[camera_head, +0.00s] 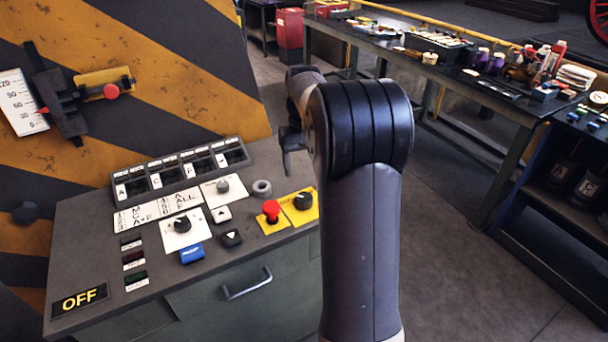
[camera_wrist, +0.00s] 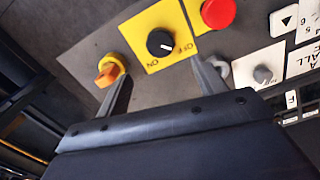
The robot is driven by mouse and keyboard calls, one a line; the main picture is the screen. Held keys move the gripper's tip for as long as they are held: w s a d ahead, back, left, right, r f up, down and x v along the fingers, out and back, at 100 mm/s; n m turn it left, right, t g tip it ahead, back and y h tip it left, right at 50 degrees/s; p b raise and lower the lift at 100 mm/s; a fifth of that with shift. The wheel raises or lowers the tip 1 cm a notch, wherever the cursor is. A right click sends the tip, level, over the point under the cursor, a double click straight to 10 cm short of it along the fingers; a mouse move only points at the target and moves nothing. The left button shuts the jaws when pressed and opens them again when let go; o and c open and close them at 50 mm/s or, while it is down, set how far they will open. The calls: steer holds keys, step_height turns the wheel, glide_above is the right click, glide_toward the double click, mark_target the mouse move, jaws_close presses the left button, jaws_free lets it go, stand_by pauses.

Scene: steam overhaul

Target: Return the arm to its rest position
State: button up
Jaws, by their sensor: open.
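My arm (camera_head: 362,200) rises through the middle of the head view, its upper part bent toward the control console (camera_head: 75,245). My gripper (camera_head: 287,150) is partly hidden behind the arm and hangs above the console's right side. In the wrist view, its two fingers (camera_wrist: 162,72) are apart with nothing between them. A yellow plate with a black ON/OFF knob (camera_wrist: 160,43) lies just beyond the fingertips. It also shows in the head view (camera_head: 303,201). A red button (camera_head: 271,209) is beside it.
An orange-handled yellow knob (camera_wrist: 108,72) is near one finger. A striped panel with a gauge (camera_head: 17,103) stands behind the console. A long workbench (camera_head: 510,105) with tools and bottles is at the right, beside a dark shelf (camera_head: 550,205). Open floor (camera_head: 470,270) lies between.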

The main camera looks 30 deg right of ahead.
mark_target(304, 197)
steer(key=shift+r, duration=0.2)
steer(key=shift+f, duration=0.1)
step_height(304, 197, down, 11)
steer(key=shift+r, duration=0.1)
stand_by(0.5)
steer(key=shift+r, duration=0.15)
